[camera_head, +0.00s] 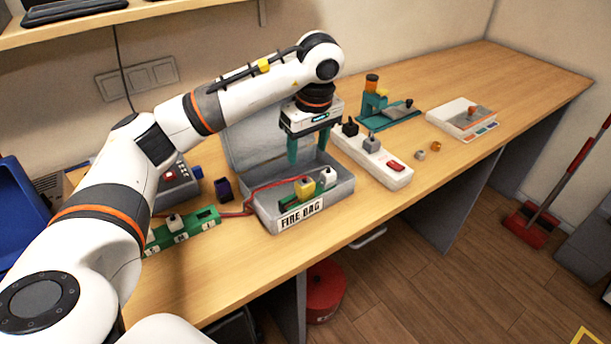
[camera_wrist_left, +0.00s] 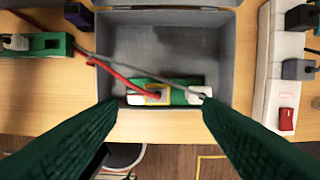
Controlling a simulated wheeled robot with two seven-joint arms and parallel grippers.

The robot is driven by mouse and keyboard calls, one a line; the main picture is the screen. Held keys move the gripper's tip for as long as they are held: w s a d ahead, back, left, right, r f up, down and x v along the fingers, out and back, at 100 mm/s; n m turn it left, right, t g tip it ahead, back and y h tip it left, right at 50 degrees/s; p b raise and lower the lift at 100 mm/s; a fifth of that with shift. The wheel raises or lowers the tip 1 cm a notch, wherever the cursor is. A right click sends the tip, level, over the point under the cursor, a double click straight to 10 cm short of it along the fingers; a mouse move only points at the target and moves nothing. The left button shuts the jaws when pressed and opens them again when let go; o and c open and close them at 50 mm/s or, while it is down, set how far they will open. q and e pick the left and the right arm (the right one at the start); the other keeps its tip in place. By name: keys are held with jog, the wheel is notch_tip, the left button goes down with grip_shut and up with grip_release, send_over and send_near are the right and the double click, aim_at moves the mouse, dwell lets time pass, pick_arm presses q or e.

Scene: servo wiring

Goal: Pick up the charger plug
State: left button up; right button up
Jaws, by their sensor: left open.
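My left gripper (camera_head: 308,154) is open and empty, its green fingers pointing down over the grey fire bag box (camera_head: 262,213). In the left wrist view its fingers (camera_wrist_left: 158,102) are spread on either side of a green-and-white block with a yellow connector (camera_wrist_left: 157,88) on top, inside the box. A grey plug (camera_head: 371,144) and a black plug (camera_head: 350,127) sit on the white power strip (camera_head: 396,178), right of the gripper. The grey plug also shows in the left wrist view (camera_wrist_left: 298,69). I cannot tell which plug is the charger plug. My right gripper is not in view.
Red and grey cables run left from the block over the box's rim to a green board (camera_head: 197,226). A grey device (camera_head: 175,190) stands behind it. A teal stand (camera_head: 385,110) and a white tray (camera_head: 455,117) are farther right. The table's far right is clear.

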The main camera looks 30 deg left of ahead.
pick_arm(q)
jog(key=p, duration=0.1)
send_over(305, 182)
jog(key=f, duration=0.5)
jog(key=shift+s+d, duration=0.1)
jog(key=shift+d, duration=0.1)
jog(key=shift+a+f, duration=0.1)
jog(key=shift+f, duration=0.2)
notch_tip(305, 182, down, 4)
jog(key=shift+a+f+p, duration=0.1)
jog(key=shift+p, duration=0.75)
jog(key=shift+f, duration=0.35)
jog(key=shift+a+f, duration=0.1)
jog(key=shift+f, duration=0.05)
jog(key=shift+c, duration=1.2)
jog(key=c, duration=0.8)
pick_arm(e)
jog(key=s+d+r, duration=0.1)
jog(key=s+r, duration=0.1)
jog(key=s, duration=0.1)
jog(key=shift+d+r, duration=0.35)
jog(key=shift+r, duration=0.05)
pick_arm(q)
jog(key=shift+r, duration=0.2)
notch_tip(305, 182, up, 10)
jog(key=shift+f+b, duration=0.1)
jog(key=shift+b, duration=0.9)
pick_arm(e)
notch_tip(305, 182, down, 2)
